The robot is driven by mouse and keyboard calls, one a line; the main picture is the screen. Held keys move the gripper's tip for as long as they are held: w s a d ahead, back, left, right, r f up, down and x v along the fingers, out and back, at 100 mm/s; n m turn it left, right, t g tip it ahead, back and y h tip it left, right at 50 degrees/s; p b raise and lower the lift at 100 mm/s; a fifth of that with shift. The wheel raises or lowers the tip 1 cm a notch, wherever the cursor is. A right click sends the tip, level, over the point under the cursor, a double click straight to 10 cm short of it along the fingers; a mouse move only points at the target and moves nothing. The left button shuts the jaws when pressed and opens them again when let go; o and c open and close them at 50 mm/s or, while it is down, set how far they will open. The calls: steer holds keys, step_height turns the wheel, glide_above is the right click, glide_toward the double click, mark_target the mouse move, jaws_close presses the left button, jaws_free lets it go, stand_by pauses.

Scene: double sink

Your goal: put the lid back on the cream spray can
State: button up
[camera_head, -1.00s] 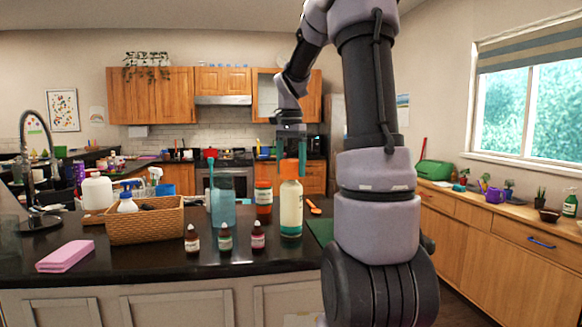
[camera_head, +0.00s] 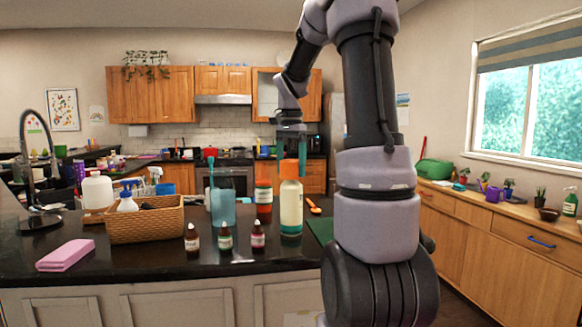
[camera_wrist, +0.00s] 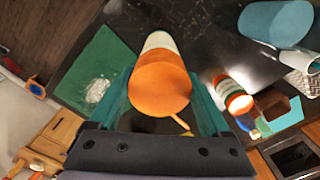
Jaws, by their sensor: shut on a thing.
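The cream spray can (camera_head: 291,208) stands upright on the dark counter, with a teal band near its base. Its orange lid (camera_head: 289,169) is directly above the can's top, in line with it, and no gap shows in the head view. I cannot tell whether it is fully seated. My gripper (camera_head: 291,158) points down from above with its teal fingers shut on the lid. In the wrist view the lid (camera_wrist: 160,86) fills the space between the fingers, and part of the cream can (camera_wrist: 158,41) shows beyond it.
Several small dropper bottles (camera_head: 225,237) stand in front. A wicker basket (camera_head: 146,222) is farther left. An orange spoon (camera_head: 313,206) and green mat (camera_head: 322,229) lie right.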

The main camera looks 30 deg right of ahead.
stand_by(0.3)
steer(key=o, duration=1.1)
steer(key=shift+r, duration=0.1)
steer(key=shift+r, duration=3.4)
jaws_close()
steer(key=shift+f, duration=0.15)
steer(key=shift+f, duration=2.2)
